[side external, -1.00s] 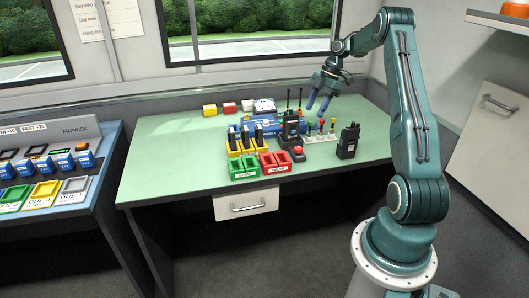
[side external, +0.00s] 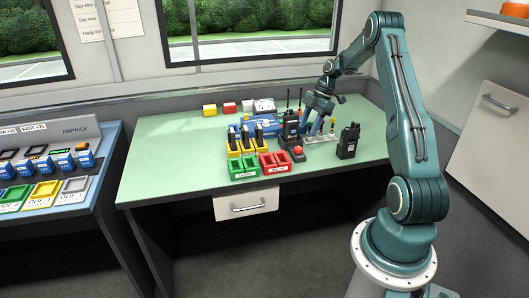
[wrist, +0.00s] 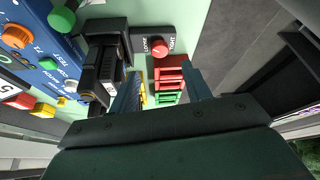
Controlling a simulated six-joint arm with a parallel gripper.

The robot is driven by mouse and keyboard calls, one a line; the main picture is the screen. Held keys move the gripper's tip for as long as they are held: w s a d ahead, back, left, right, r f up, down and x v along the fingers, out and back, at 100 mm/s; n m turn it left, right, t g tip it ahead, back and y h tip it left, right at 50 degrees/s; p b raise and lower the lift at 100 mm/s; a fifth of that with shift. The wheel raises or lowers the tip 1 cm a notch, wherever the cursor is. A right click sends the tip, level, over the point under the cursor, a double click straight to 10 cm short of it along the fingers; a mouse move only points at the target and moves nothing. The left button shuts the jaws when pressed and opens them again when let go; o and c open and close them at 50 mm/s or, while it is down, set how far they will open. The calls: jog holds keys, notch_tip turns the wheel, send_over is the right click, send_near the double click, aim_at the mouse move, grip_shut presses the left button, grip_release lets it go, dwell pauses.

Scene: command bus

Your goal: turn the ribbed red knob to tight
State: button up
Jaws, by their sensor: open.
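The ribbed red knob (side external: 298,150) sits on a small dark block at the front right of the cluster on the green table. In the wrist view the knob (wrist: 158,48) sits between the printed words LOOSE and TIGHT; its ribs and setting are too small to read. My gripper (side external: 311,130) is pointed down behind and a little right of the knob, apart from it and beside a black radio. In the wrist view my gripper (wrist: 163,68) shows two blue fingers spread with nothing between them, and the knob lies beyond the fingertips.
The black radio (side external: 290,125) stands upright behind the knob block, close to my fingers. A second radio (side external: 349,141) stands to the right. Red trays (side external: 272,165) and green trays (side external: 243,171) lie left of the knob. The table's front right is clear.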

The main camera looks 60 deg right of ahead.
aim_at(299, 148)
jog(key=shift+x, duration=3.85)
jog(key=c, duration=1)
